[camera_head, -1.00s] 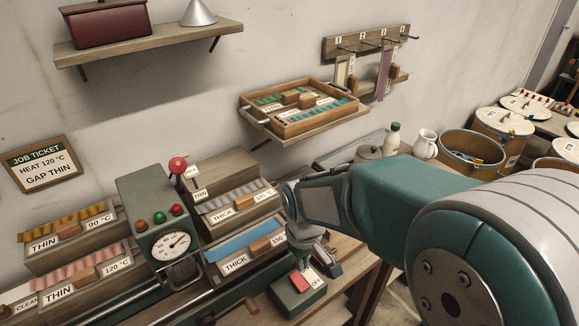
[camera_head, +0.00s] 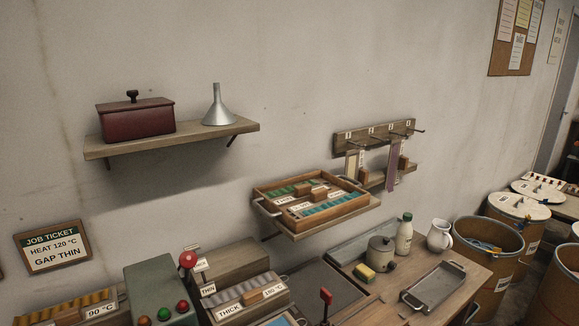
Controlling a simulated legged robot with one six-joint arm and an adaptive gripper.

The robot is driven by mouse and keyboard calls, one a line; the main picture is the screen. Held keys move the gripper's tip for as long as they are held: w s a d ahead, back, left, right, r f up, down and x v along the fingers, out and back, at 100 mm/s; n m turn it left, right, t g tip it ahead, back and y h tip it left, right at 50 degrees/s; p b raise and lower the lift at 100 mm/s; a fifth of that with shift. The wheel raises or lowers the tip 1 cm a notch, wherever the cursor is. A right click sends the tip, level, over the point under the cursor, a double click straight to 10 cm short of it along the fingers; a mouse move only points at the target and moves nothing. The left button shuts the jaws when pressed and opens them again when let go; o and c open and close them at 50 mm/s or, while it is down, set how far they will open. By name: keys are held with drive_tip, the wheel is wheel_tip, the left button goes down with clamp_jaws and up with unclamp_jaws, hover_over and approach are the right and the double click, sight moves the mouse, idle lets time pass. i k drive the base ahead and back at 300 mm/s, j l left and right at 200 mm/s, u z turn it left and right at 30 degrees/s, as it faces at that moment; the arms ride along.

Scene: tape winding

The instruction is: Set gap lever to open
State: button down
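The gap lever's red ball knob (camera_head: 188,259) stands at the right edge of the grey-green machine housing (camera_head: 150,280), at the bottom left. Small white labels sit beside it; the lower one (camera_head: 208,290) reads THIN, and the upper ones are too small to read. The knob is up beside the upper labels, above the THIN label. The lever's lower part is hidden or hard to make out. My gripper and arm are not in view.
A second red-handled lever (camera_head: 325,296) stands at the bottom edge. A THICK drawer box (camera_head: 238,306) is right of the gap lever. The job ticket (camera_head: 53,247) reads HEAT 120 °C, GAP THIN. A wall shelf (camera_head: 180,138) and wooden tray (camera_head: 312,219) are above.

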sight(188, 259)
drive_tip(key=j+u, duration=0.1)
drive_tip(key=u, duration=0.3)
drive_tip(key=j+u, duration=0.1)
drive_tip(key=u, duration=0.25)
drive_tip(key=j+u, duration=0.1)
drive_tip(key=u, duration=0.3)
